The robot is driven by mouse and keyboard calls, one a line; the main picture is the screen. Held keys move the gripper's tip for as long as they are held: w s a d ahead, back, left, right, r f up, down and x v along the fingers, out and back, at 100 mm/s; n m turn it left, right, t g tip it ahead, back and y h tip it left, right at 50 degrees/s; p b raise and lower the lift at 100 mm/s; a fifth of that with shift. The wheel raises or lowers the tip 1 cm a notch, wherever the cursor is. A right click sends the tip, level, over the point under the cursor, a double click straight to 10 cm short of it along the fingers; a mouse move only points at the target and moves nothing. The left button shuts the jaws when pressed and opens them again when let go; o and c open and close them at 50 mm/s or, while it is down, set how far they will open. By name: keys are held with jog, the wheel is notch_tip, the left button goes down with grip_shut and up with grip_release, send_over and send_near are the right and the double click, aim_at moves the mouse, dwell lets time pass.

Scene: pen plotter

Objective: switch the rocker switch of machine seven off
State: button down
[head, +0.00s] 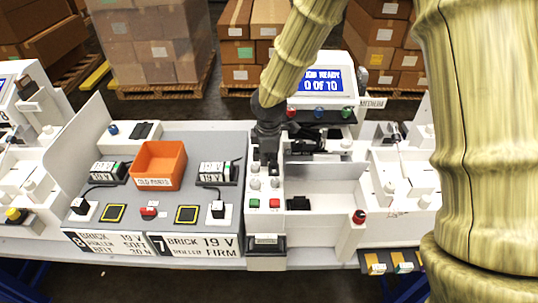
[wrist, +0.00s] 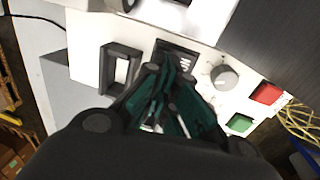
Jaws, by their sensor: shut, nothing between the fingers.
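My gripper (head: 266,166) points down over the white control panel (head: 264,222) just right of the grey table. In the wrist view its dark green fingers (wrist: 168,78) are together with nothing between them. Their tips are at or just over a black fitting with pale marks (wrist: 178,52), which looks like the rocker switch. The fingers cover part of it, and I cannot tell its position or whether they touch it. A second black frame with a pale middle (wrist: 120,68) sits to its left. A plate with the number 7 (head: 195,246) is on the table front.
A round knob (wrist: 224,76), a red button (wrist: 267,93) and a green button (wrist: 240,123) sit close beside the fingers. A screen (head: 322,84) reads 0 of 10 behind the panel.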

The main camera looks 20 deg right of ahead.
dwell(0.3)
jog(key=shift+w+f, duration=0.15)
jog(key=shift+f, duration=0.15)
jog(key=shift+s, duration=0.25)
jog(key=shift+s+a+r, duration=0.1)
jog(key=shift+s+a, duration=0.1)
jog(key=shift+s, duration=0.35)
jog(key=r+p, duration=0.4)
jog(key=shift+w+d+r, duration=0.1)
jog(key=shift+w+r, duration=0.1)
jog(key=shift+r, duration=0.05)
jog(key=shift+w+r+b, duration=0.15)
jog(key=shift+r+b, duration=0.15)
notch_tip(320, 180, up, 9)
jog(key=b, duration=0.2)
jog(key=shift+w, duration=0.25)
